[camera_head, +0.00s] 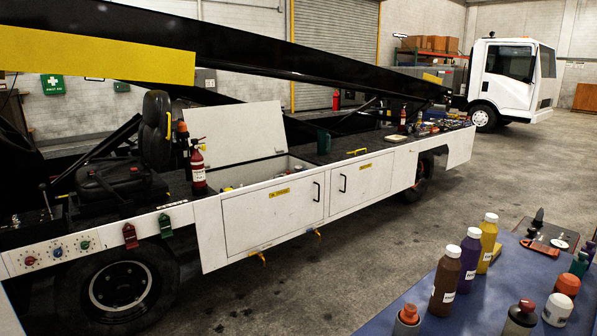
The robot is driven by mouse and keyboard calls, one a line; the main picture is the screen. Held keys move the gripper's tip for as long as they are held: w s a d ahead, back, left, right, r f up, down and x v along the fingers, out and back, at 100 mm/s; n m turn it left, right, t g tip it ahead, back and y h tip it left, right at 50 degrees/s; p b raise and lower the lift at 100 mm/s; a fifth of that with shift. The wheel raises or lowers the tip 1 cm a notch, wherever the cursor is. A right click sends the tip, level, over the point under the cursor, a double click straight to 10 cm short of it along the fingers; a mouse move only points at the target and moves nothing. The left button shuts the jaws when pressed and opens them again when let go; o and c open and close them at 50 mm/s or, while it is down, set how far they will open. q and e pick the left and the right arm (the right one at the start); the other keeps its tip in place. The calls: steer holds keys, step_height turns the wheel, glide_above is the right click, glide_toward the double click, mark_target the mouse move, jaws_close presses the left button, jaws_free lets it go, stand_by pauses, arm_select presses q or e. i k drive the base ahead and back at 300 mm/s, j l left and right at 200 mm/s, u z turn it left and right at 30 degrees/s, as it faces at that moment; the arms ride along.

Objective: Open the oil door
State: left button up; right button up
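The belt loader's white side has two closed doors with black handles. The left door (262,220) has a yellow label (279,193) at its top and its handle (317,191) near its right edge. The right door (365,187) has a yellow label (366,167) and its handle (343,183) near its left edge. The labels are too small to read surely, so I cannot tell which is the oil door. Neither of my grippers is in view.
A white top lid (235,133) stands open over a bin on the deck. A blue table (400,303) with several bottles (446,281) is at the lower right. Free concrete floor (350,255) lies between loader and table. A white truck (511,72) stands at the back right.

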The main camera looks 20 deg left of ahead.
mark_target(251, 219)
steer(key=i+j+u, duration=0.25)
steer(key=j, duration=0.35)
steer(key=i+j+u, duration=0.3)
steer(key=j, duration=0.25)
steer(key=i+j+u, duration=0.25)
steer(key=j, duration=0.25)
steer(key=i+j+u, duration=0.3)
steer(key=i+j+z, duration=0.25)
steer(key=i, duration=0.25)
steer(key=i+j+z, duration=0.3)
steer(key=i, duration=0.15)
steer(key=i+l+z, duration=0.15)
steer(key=i+z, duration=0.75)
steer(key=i+l+u, duration=0.1)
steer(key=i+u, duration=0.25)
steer(key=i+l+u, duration=0.2)
steer(key=i+u, duration=0.15)
steer(key=i, duration=0.2)
steer(key=i+l+u, duration=0.15)
steer(key=i+u, duration=0.35)
steer(key=i+l+u, duration=0.25)
steer(key=u, duration=0.25)
